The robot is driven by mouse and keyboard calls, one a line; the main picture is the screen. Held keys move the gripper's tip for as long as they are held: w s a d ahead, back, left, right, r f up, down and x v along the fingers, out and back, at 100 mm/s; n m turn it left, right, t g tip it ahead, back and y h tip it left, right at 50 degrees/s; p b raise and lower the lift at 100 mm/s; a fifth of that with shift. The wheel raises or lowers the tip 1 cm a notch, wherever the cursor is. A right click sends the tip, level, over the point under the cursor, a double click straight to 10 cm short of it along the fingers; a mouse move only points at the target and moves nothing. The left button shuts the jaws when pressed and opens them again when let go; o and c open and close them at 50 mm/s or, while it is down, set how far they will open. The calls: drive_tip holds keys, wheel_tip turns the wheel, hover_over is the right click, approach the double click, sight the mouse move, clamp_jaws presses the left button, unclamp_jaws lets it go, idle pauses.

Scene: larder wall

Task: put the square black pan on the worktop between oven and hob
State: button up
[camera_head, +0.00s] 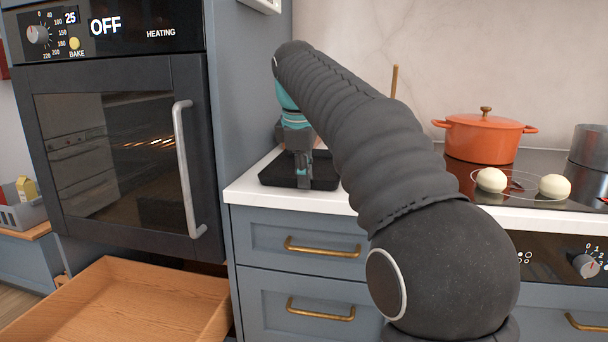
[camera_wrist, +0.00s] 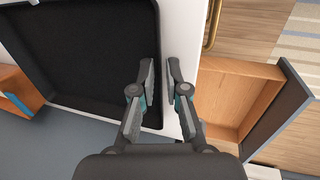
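The square black pan (camera_head: 268,177) lies flat on the white worktop (camera_head: 245,193) between the oven (camera_head: 120,150) and the hob (camera_head: 545,185). In the wrist view the pan (camera_wrist: 85,60) fills the upper left. My gripper (camera_head: 302,180) points down at the pan's near side. In the wrist view my gripper (camera_wrist: 162,72) has one finger inside the pan wall and one outside, with the rim between them. The fingers are a small way apart, and a white strip of worktop shows between rim and outer finger. My arm hides part of the pan's right side in the head view.
An orange pot (camera_head: 485,140) and two pale round items (camera_head: 491,180) are on the hob. A grey pot (camera_head: 590,147) stands at its right. An open wooden drawer (camera_head: 125,305) juts out below the oven. Blue drawers (camera_head: 300,240) are shut under the worktop.

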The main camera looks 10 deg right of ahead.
drive_tip(key=shift+o, duration=0.6)
drive_tip(key=v, duration=0.7)
drive_tip(key=shift+r, duration=0.35)
drive_tip(key=shift+s, duration=0.15)
drive_tip(key=s+d+f+m+t, duration=0.1)
drive_tip(key=s+d+f+m, duration=0.25)
drive_tip(key=s, duration=0.35)
drive_tip(key=s+d+f+m, duration=0.3)
drive_tip(key=s+f+m, duration=0.1)
drive_tip(key=s+f, duration=0.15)
drive_tip(key=s+d+f+m+t+y, duration=0.1)
drive_tip(key=s+d+f+m, duration=0.2)
drive_tip(key=s+f+m, duration=0.4)
drive_tip(key=s+f, duration=0.9)
drive_tip(key=f, duration=0.4)
drive_tip(key=shift+s+t, duration=0.3)
